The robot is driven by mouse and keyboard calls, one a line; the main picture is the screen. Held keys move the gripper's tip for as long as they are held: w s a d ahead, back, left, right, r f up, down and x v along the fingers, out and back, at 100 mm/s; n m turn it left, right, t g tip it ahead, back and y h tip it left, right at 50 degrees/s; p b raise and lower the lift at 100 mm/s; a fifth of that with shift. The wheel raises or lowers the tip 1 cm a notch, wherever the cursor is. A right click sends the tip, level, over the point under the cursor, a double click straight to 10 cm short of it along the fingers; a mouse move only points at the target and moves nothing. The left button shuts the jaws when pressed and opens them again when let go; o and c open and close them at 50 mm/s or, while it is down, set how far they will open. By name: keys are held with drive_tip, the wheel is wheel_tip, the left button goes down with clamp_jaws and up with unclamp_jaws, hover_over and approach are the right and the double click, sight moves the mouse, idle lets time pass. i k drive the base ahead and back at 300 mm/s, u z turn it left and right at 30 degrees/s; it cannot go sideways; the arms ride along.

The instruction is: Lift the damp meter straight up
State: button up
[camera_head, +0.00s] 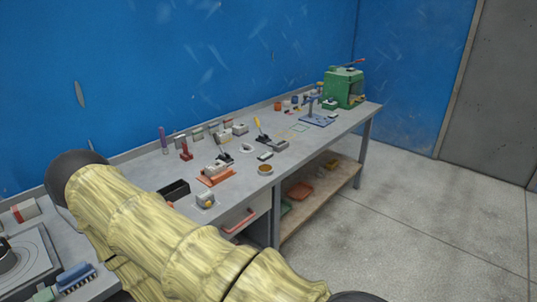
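I cannot pick out the damp meter for sure among the small items on the long grey workbench (312,143). A small pale block with a yellow spot (205,201) sits near the bench's front edge, just beyond my yellow-sleeved arm. A small dark item with a white face (265,156) lies farther along the bench. My arm crosses the lower left of the view and hides part of the near bench. My gripper is not in view, so its hold and its place relative to the meter do not show.
An orange tray (215,180) with a fixture, a black open box (173,190) and a round tan dish (265,169) stand along the bench. A green machine (343,88) stands at the far end. A lower shelf (322,204) holds trays. Concrete floor at right is clear.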

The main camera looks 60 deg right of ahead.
sight(206, 196)
drive_tip(key=z, duration=1.1)
drive_tip(key=i, duration=0.15)
